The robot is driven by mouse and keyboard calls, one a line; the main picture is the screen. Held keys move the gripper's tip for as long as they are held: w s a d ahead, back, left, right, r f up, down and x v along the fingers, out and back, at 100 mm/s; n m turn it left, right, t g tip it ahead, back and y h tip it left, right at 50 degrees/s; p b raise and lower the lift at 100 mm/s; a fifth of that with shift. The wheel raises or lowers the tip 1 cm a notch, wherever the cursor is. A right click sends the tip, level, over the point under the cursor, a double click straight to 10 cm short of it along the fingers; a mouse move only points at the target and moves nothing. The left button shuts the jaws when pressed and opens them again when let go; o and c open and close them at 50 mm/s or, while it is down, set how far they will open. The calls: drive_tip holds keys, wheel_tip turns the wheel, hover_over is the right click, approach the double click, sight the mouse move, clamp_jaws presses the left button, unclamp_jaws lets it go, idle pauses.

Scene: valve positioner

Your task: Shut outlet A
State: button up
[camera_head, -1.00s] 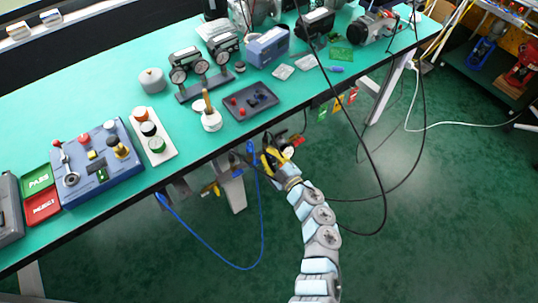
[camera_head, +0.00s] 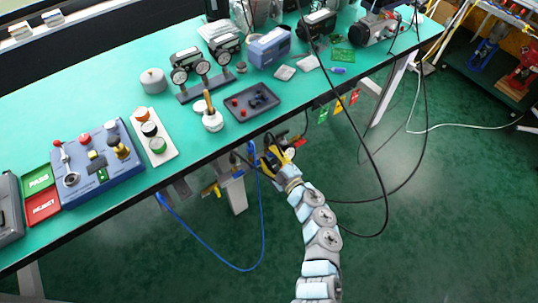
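Under the front edge of the bench hang small fittings. One with a yellow handle (camera_head: 209,190) is left of my gripper, beside a grey bracket. No label for outlet A is readable, so I cannot tell which fitting it is. My gripper (camera_head: 270,158) is at the bench's front edge, below the dark tray. Yellow and dark parts show at its tip, close to a small red and white round part (camera_head: 290,153). Whether they touch, and whether the fingers are open or shut, I cannot tell at this size.
A blue hose (camera_head: 262,225) loops below the edge, left of my arm. A black cable (camera_head: 384,200) hangs to the right. The green bench (camera_head: 105,105) carries a blue control box (camera_head: 100,165), gauges (camera_head: 190,75) and a dark tray (camera_head: 252,101). Coloured tags (camera_head: 340,104) hang right of my gripper.

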drive_tip(key=shift+s, duration=0.1)
drive_tip(key=v, duration=1.2)
